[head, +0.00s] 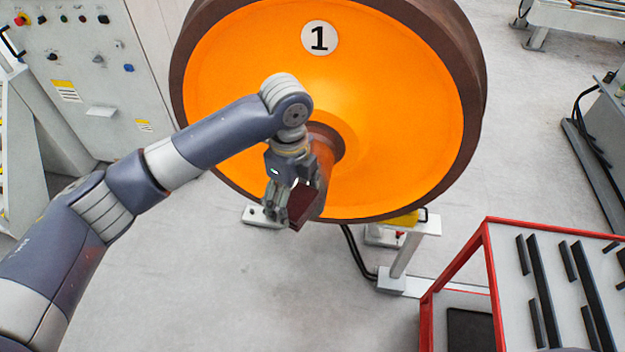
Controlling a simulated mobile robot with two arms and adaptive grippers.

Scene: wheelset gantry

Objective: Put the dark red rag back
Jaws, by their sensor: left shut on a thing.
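My left gripper (283,212) is in front of the hub of the orange wheel (410,130) and points down. It is shut on the dark red rag (303,204), which shows as a small dark red piece at the fingers' right side. The rest of the rag is hidden by the fingers. My right gripper is not in view.
A red-framed cart (489,262) with black strips on its top stands at the lower right. A grey control cabinet (90,75) stands at the upper left. A support stand (401,262) is under the wheel. The floor at lower centre is clear.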

